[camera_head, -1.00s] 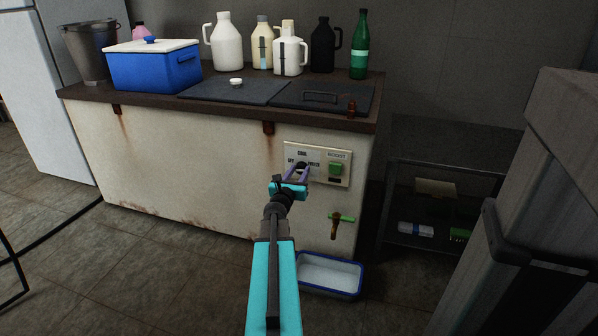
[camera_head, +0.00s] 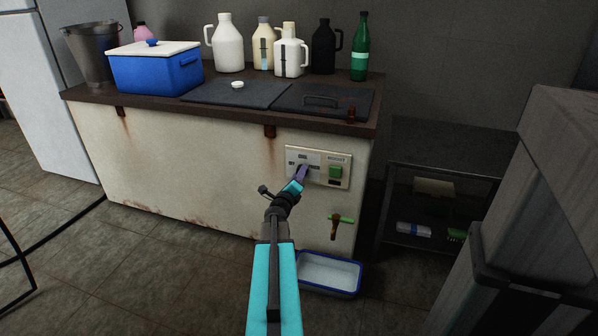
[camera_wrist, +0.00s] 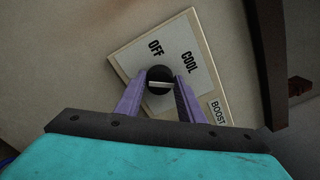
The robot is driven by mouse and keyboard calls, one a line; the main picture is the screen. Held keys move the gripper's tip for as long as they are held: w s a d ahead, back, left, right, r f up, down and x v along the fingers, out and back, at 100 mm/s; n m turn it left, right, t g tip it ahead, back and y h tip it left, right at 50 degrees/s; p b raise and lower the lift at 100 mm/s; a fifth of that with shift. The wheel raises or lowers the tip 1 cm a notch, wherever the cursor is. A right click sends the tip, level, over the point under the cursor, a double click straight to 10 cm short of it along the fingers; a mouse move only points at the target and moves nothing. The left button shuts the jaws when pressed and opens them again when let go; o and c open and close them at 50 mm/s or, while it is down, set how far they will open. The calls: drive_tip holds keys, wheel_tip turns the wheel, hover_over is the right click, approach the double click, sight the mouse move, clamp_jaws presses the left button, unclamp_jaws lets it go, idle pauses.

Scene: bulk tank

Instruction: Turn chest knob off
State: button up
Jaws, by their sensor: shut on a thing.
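The chest (camera_head: 190,165) is a low cream cabinet with rust stains and a dark top. Its control plate (camera_head: 318,160) is on the front at the right. In the wrist view the plate (camera_wrist: 193,50) looks turned, with OFF above the knob and COOL to its upper right. The round black knob (camera_wrist: 160,74) has a pale bar across it; I cannot tell which label it points at. My gripper (camera_wrist: 161,90) is shut on the knob, one purple finger on each side. In the head view my gripper (camera_head: 303,173) hides most of the knob.
A green boost button (camera_head: 336,171) is right of the knob. A green-handled tap (camera_head: 340,219) sits below, above a blue-rimmed tray (camera_head: 329,273) on the floor. A cooler (camera_head: 155,70) and several jugs stand on top. A dark shelf (camera_head: 445,150) is at the right.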

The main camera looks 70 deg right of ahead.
drive_tip(key=n+p, duration=0.4)
drive_tip(key=n, duration=0.2)
drive_tip(key=n+p, duration=0.5)
drive_tip(key=n, duration=0.2)
drive_tip(key=n+p, duration=0.4)
drive_tip(key=n, duration=0.3)
drive_tip(key=shift+f+p, duration=0.25)
drive_tip(key=shift+p, duration=0.15)
drive_tip(key=n+p, duration=0.3)
drive_tip(key=n, duration=0.2)
drive_tip(key=shift+s+f, duration=0.15)
drive_tip(key=shift+c, duration=0.2)
drive_tip(key=shift+o, duration=0.2)
drive_tip(key=o, duration=1)
